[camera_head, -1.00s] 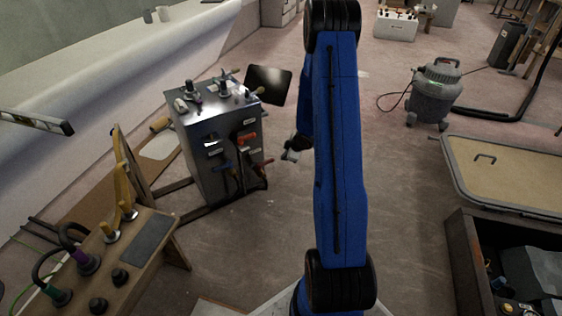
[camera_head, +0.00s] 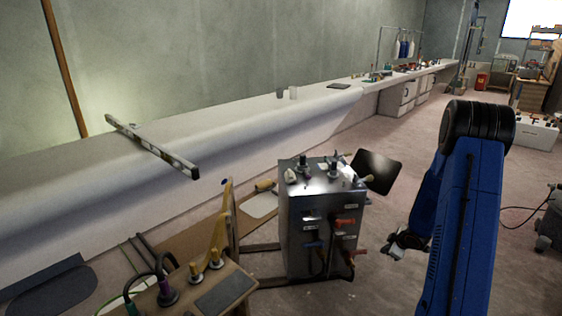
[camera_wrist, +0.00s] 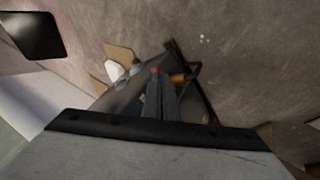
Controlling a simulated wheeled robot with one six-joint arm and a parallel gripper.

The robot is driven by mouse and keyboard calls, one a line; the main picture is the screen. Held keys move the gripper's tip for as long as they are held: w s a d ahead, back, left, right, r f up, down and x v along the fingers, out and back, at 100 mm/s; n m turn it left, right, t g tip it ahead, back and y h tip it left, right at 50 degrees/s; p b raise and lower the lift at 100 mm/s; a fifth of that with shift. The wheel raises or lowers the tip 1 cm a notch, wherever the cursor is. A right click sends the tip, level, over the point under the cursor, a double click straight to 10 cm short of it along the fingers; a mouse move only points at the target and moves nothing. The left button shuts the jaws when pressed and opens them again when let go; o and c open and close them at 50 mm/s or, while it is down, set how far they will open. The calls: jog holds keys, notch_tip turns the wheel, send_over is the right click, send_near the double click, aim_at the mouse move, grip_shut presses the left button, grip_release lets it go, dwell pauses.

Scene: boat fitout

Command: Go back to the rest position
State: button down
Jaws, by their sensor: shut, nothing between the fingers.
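My blue arm fills the right of the head view, folded with its elbow up. My gripper (camera_head: 392,250) hangs at its lower left, above the floor and to the right of the metal control cabinet (camera_head: 322,225), apart from it. In the wrist view, my gripper's fingers (camera_wrist: 157,85) are together with nothing between them.
A long white hull-like shape (camera_head: 220,125) runs along the wall, with a spirit level (camera_head: 150,147) on it. A wooden stand (camera_head: 205,290) with cables is at the front. A dark panel (camera_head: 376,172) stands behind the cabinet. Floor beyond my arm is mostly clear.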

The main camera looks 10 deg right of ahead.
jog(key=s+a+r+m+h, duration=0.1)
jog(key=a+r, duration=0.1)
jog(key=r, duration=0.6)
jog(key=s+a+r+m+h, duration=0.1)
jog(key=a+r+h, duration=0.1)
jog(key=r, duration=0.6)
jog(key=s+a+r+m+h, duration=0.1)
jog(key=s+a+r+m, duration=0.1)
jog(key=s+a+r, duration=0.3)
jog(key=s+a+r+m, duration=0.2)
jog(key=s+a+r, duration=0.1)
jog(key=r, duration=0.5)
jog(key=s+a+r+m+y, duration=0.1)
jog(key=s+a+r, duration=0.1)
jog(key=s+a, duration=0.4)
jog(key=s+a+r+m+g+y, duration=0.1)
jog(key=s+a+r, duration=0.2)
jog(key=s, duration=1)
jog(key=s+a+r+m+g+y, duration=0.1)
jog(key=s+a+r, duration=0.1)
jog(key=s+a, duration=0.7)
jog(key=shift+s+a+r+y, duration=0.4)
jog(key=shift+a, duration=0.15)
jog(key=shift+w, duration=0.1)
